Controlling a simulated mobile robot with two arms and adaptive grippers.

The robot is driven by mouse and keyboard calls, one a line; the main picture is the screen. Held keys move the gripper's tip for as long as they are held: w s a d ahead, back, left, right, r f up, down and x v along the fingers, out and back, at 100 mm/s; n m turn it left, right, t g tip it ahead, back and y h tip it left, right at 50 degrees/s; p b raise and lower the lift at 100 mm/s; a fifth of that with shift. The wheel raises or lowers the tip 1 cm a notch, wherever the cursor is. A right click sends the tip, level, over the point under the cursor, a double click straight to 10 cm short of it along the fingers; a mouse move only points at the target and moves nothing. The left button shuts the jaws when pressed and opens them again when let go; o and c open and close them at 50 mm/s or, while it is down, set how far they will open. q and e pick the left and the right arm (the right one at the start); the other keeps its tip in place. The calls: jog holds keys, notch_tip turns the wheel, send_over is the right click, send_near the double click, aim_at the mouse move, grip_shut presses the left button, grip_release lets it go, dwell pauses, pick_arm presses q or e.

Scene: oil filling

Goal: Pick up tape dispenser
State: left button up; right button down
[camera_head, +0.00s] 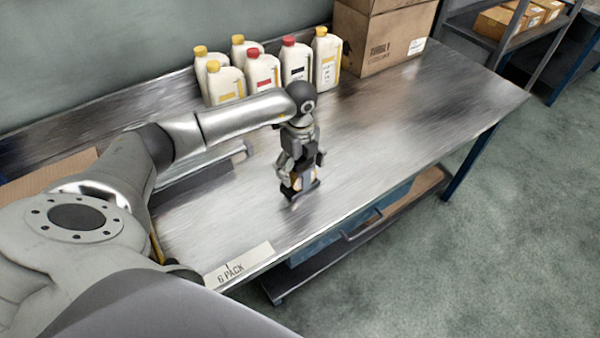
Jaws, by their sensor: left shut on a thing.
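My left arm comes in from the left, over the metal table (400,115). My left gripper (299,180) points down near the middle of the table's front part. It is shut on a small dark thing with a tan part, which looks like the tape dispenser (297,190). The fingers hide much of it. I cannot tell whether it touches the tabletop or hangs just above it. My right gripper is not in view.
Several white bottles (262,74) with yellow or red caps stand at the back beside a cardboard box (380,38). A "6 PACK" label (239,264) lies at the front edge. The table's right side is clear. Shelves (510,35) stand beyond.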

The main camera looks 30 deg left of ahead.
aim_at(300, 158)
pick_arm(q)
jog(key=shift+r, duration=0.45)
notch_tip(300, 158, up, 2)
jog(key=shift+w+r+b, duration=0.1)
jog(key=shift+r+b, duration=0.05)
jog(key=shift+b, duration=0.2)
jog(key=s+r, duration=0.1)
jog(key=s+d+r+b, duration=0.1)
jog(key=r, duration=0.1)
jog(key=s+d+r, duration=0.1)
jog(key=shift+s+r, duration=0.35)
jog(key=s+d+r+b, duration=0.2)
jog(key=s+d+r, duration=0.2)
jog(key=s, duration=0.4)
jog(key=shift+s+d+r, duration=0.4)
jog(key=shift+r, duration=0.15)
